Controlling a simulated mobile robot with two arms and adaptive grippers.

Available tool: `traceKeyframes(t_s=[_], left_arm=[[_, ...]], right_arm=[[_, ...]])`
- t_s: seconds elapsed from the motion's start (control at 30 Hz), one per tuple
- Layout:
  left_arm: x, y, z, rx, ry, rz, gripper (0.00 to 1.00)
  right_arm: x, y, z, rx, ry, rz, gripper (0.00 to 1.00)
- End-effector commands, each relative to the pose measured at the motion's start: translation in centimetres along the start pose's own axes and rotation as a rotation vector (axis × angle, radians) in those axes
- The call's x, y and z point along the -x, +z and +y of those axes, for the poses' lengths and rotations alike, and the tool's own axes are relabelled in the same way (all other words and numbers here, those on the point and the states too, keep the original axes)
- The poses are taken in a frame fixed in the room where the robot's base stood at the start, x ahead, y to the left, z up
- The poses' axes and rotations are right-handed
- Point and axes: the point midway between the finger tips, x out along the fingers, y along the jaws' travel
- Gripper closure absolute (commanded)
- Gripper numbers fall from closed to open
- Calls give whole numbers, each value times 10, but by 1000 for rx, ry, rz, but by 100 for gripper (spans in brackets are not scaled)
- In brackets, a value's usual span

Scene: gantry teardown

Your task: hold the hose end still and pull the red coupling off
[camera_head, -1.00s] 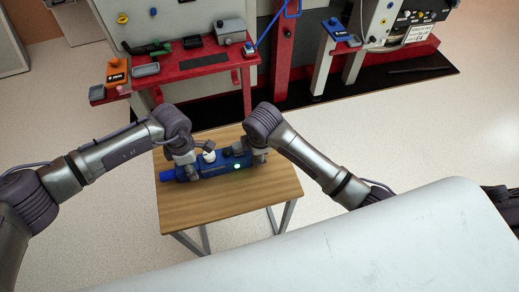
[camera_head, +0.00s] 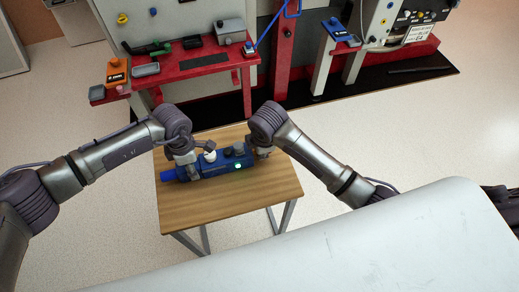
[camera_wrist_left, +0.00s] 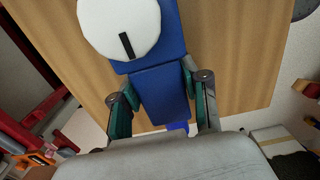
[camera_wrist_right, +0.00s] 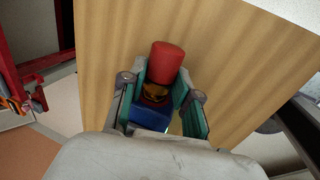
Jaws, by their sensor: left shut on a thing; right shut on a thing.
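The blue hose-end body (camera_head: 215,167) lies along the wooden table, with a white round cap (camera_wrist_left: 120,26) and a lit green lamp (camera_head: 238,164). My left gripper (camera_head: 185,171) is shut across the blue body left of the cap; its fingers flank a blue block (camera_wrist_left: 160,92) in the left wrist view. My right gripper (camera_head: 263,152) is at the body's right end. In the right wrist view the red coupling (camera_wrist_right: 165,62) shows between and beyond its fingers, with a dark and brass band below it and blue at the bottom. I cannot tell whether coupling and blue part are apart.
The wooden table (camera_head: 225,205) has bare room in front of the body. A red bench (camera_head: 190,67) with trays and small boxes stands behind it. A pale surface (camera_head: 350,245) fills the lower right foreground.

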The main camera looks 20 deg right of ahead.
Motion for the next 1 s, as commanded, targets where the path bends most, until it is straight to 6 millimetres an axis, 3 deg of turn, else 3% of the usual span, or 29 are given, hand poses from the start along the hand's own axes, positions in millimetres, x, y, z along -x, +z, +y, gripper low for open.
traceKeyframes(t_s=[0.27,0.7,1.0], left_arm=[[-1,-4,1,4,0,9,99],[-1,-4,0,3,-1,9,99],[-1,-3,0,3,-1,8,99]], right_arm=[[0,13,0,-3,1,-7,100],[0,53,0,-2,1,-5,100],[0,57,0,-1,1,-3,100]])
